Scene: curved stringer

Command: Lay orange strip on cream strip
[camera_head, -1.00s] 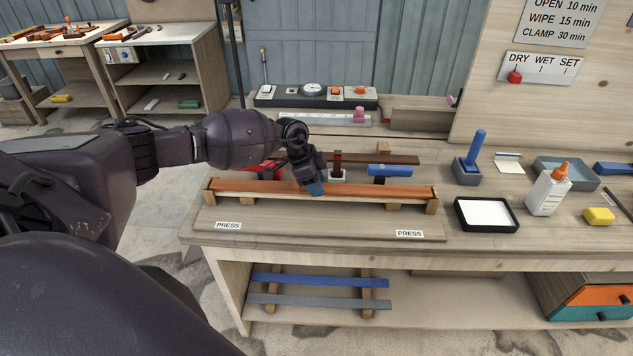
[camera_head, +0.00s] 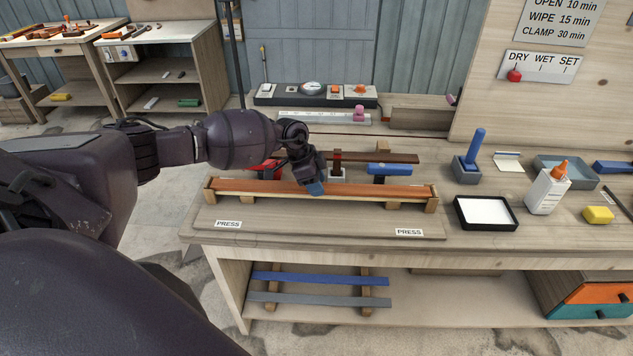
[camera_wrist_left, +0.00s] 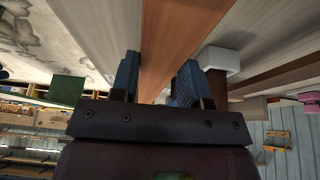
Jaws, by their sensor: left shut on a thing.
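The long orange strip (camera_head: 260,187) lies lengthwise along the wooden press fixture on the bench. The cream strip (camera_head: 372,201) shows as a pale band along its front edge; whether the two touch along their length I cannot tell. My left gripper (camera_head: 315,188) is shut on the orange strip near its middle, reaching down from above. In the left wrist view the orange strip (camera_wrist_left: 172,45) runs between my two blue-grey fingers. My right gripper is not in view.
End blocks (camera_head: 432,203) stand at the fixture's ends. Behind it are a dark brown bar (camera_head: 390,158) and a blue-handled tool (camera_head: 390,169). A black tray (camera_head: 486,212), a glue bottle (camera_head: 547,190) and a yellow block (camera_head: 598,214) stand to the right.

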